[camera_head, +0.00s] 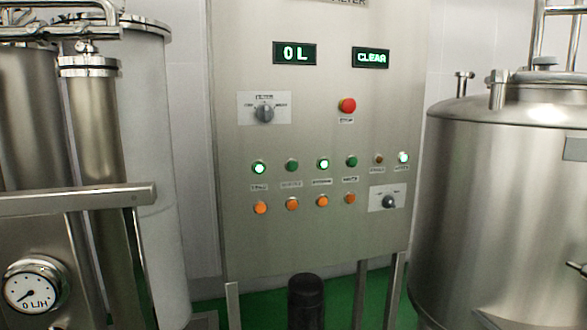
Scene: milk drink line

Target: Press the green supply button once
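A steel control panel (230,130) stands upright in the middle of the view. Its upper row holds a brightly lit green button (259,168) at the left, a dark green one (292,165), another lit green one (324,164) and another dark green one (351,161). A small dull brownish one (379,159) and a whitish lit one (404,157) follow at the right. The labels below are too small to read, so I cannot tell which is the supply button. Neither of my grippers is in view.
Orange buttons (292,204) sit below the green row. A red stop button (347,105) and selector knobs (265,113) are nearby. Displays read "0 L" (295,53) and "CLEAR" (370,58). A steel tank (500,200) flanks the right; pipes and a gauge (32,287) flank the left.

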